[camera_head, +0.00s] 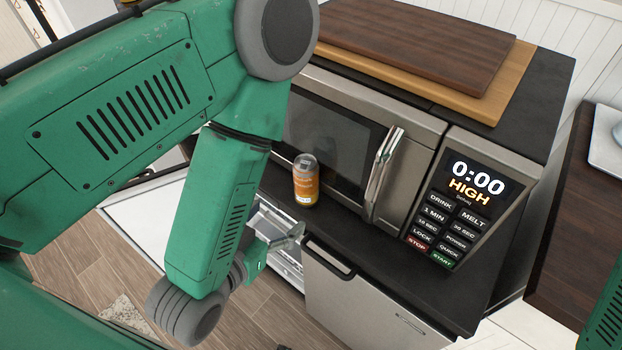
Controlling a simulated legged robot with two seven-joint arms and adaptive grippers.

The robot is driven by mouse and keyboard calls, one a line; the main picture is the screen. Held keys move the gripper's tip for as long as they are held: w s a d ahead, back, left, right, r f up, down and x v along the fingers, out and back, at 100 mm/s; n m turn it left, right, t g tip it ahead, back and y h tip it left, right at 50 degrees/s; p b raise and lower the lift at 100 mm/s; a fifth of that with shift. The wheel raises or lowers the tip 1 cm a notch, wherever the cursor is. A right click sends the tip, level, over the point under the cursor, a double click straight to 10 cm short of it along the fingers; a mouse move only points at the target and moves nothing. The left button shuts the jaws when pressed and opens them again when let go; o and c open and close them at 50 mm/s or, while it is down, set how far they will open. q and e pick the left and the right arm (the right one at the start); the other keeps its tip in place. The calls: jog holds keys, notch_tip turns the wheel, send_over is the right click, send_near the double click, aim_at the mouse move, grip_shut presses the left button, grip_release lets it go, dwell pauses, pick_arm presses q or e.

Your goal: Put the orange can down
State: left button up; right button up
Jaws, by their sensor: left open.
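The orange can (306,186) stands upright on the black countertop (350,222), in front of the microwave door. It has a grey top and an orange label. My left gripper (284,241) is open, below and to the left of the can, near the counter's front edge. It is apart from the can in the picture and holds nothing that I can see. My left forearm hides part of the gripper. My right gripper is out of view; only a bit of my right arm shows at the lower right corner.
The microwave (360,140) stands behind the can, its handle (384,172) jutting out to the right. Wooden boards (420,45) lie on top. A cabinet front with a handle (360,300) is below the counter. A dark wooden surface (580,220) is at the right.

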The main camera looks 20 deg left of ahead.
aim_at(299, 192)
pick_arm(q)
jog(key=b+x, duration=0.5)
jog(key=shift+w+d+f, duration=0.2)
jog(key=shift+w+f, duration=0.05)
jog(key=shift+w, duration=0.1)
jog(key=shift+x, duration=1.05)
jog(key=shift+w+a, duration=0.5)
jog(key=shift+a, duration=0.05)
jog(key=x, duration=0.4)
jog(key=shift+w+d+f, duration=0.1)
jog(key=shift+w+f, duration=0.1)
jog(key=shift+f, duration=0.1)
jog(key=shift+w+d, duration=0.15)
jog(key=shift+d, duration=0.25)
jog(key=c, duration=1)
jog(key=shift+a, duration=0.35)
jog(key=c, duration=0.5)
jog(key=shift+a+f, duration=0.1)
grip_shut()
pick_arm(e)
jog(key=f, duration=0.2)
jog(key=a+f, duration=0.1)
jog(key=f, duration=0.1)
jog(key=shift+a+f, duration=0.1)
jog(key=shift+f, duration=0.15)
